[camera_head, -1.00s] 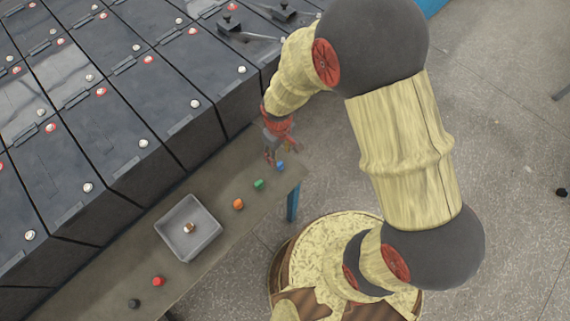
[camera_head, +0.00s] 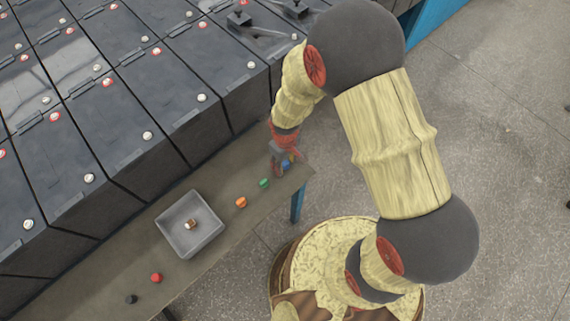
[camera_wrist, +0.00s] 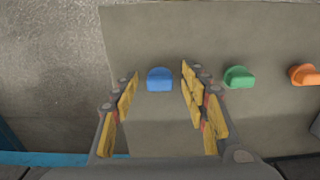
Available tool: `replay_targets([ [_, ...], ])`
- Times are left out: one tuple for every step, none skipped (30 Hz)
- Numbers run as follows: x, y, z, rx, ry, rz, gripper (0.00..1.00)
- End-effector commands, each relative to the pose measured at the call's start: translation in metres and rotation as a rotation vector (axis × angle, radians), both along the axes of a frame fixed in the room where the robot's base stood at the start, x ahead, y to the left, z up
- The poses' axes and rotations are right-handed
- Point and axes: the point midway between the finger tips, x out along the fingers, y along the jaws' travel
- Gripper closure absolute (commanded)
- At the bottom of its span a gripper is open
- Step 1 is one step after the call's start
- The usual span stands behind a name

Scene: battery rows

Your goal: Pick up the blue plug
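The blue plug (camera_wrist: 159,79) stands on the bench top in the wrist view, between the two finger pads and a little beyond their tips. My gripper (camera_wrist: 160,82) is open, with a finger on each side of the plug and a gap to both. In the head view the blue plug (camera_head: 286,165) is partly hidden by my gripper (camera_head: 284,160), which is low over the bench's far right end. I cannot tell how far above the bench the fingertips are.
The green plug (camera_wrist: 238,77) and orange plug (camera_wrist: 304,75) stand right of my gripper in the wrist view. A grey tray (camera_head: 169,236) holds a small brown and white piece (camera_head: 190,224). Dark battery blocks (camera_head: 170,110) border the bench (camera_head: 240,170).

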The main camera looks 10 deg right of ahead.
Motion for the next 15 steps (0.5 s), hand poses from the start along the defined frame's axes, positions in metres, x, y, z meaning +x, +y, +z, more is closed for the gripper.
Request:
replay_targets([
  [-0.0001, -0.0001, 0.0001, 0.000, 0.000, 0.000, 0.60],
  [-0.0001, -0.0001, 0.0001, 0.000, 0.000, 0.000, 0.62],
  [-0.0001, -0.0001, 0.0001, 0.000, 0.000, 0.000, 0.64],
  [-0.0001, -0.0001, 0.0001, 0.000, 0.000, 0.000, 0.66],
  [0.0000, 0.0000, 0.0002, 0.000, 0.000, 0.000, 0.67],
  [0.0000, 0.0000, 0.0002, 0.000, 0.000, 0.000, 0.70],
  [-0.0001, -0.0001, 0.0002, 0.000, 0.000, 0.000, 0.71],
  [-0.0001, -0.0001, 0.0002, 0.000, 0.000, 0.000, 0.73],
  [0.0000, 0.0000, 0.0002, 0.000, 0.000, 0.000, 0.75],
  [0.0000, 0.0000, 0.0002, 0.000, 0.000, 0.000, 0.77],
  [0.0000, 0.0000, 0.0002, 0.000, 0.000, 0.000, 0.79],
  [-0.0001, -0.0001, 0.0002, 0.000, 0.000, 0.000, 0.81],
  [-0.0001, -0.0001, 0.0002, 0.000, 0.000, 0.000, 0.83],
  [-0.0001, -0.0001, 0.0002, 0.000, 0.000, 0.000, 0.84],
  [-0.0001, -0.0001, 0.0002, 0.000, 0.000, 0.000, 0.87],
])
